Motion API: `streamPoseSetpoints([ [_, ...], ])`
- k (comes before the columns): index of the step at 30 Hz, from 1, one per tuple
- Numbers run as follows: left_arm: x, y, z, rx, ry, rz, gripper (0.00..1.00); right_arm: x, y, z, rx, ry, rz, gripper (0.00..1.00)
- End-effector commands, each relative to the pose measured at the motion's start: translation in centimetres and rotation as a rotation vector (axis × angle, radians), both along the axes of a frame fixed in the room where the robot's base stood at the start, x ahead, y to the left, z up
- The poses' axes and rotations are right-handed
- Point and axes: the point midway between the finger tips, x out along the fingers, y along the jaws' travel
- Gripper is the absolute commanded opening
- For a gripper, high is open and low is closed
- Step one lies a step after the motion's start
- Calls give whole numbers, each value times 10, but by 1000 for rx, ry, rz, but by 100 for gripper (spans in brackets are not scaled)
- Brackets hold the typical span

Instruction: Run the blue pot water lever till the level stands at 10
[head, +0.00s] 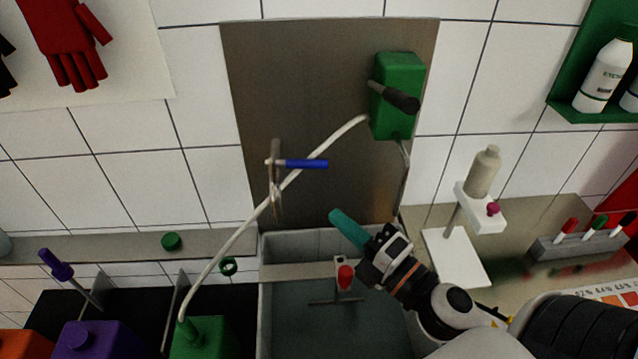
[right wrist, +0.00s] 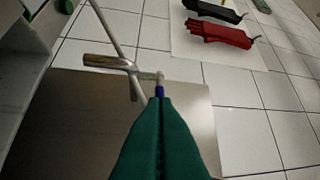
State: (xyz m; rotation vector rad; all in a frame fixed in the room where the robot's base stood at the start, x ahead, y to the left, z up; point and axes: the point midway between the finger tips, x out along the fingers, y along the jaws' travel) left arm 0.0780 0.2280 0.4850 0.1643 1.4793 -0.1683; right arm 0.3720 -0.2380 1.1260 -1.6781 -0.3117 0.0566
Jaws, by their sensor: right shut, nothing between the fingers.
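The blue lever (head: 306,164) sticks out to the right from a metal tap (head: 275,175) in front of the steel wall plate. My right gripper (head: 347,229) is shut and empty, its teal fingers below and right of the lever's end in the head view. In the right wrist view, the shut fingers (right wrist: 160,110) point at the blue lever (right wrist: 159,91), which shows just past their tips; I cannot tell if they touch. The tap also shows there (right wrist: 110,63). A grey basin (head: 262,290) stands below the tap. No readable level scale shows. My left gripper is out of view.
A green box (head: 398,95) with a black handle hangs at upper right; a pale hose (head: 235,240) runs from it to a green container (head: 200,338). A red-knobbed piece (head: 345,277) stands in the basin. A bottle stand (head: 458,258) is at right.

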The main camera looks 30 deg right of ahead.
Motion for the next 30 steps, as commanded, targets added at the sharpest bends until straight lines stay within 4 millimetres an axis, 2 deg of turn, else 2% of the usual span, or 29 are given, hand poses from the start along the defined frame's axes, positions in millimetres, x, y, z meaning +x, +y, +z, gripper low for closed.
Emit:
streamPoseSetpoints([
  [8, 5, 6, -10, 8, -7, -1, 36, 35, 9, 4, -7, -1, 3, 0],
  [14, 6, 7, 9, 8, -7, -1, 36, 63, 14, 13, -6, 2, -3, 0],
  [18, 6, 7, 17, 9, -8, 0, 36, 81, 1, 15, -7, 5, -5, 0],
  [24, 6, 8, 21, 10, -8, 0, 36, 92, -6, 16, -4, 6, -3, 0],
  [30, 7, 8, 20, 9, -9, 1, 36, 93, -7, 15, -3, 6, -2, 0],
])
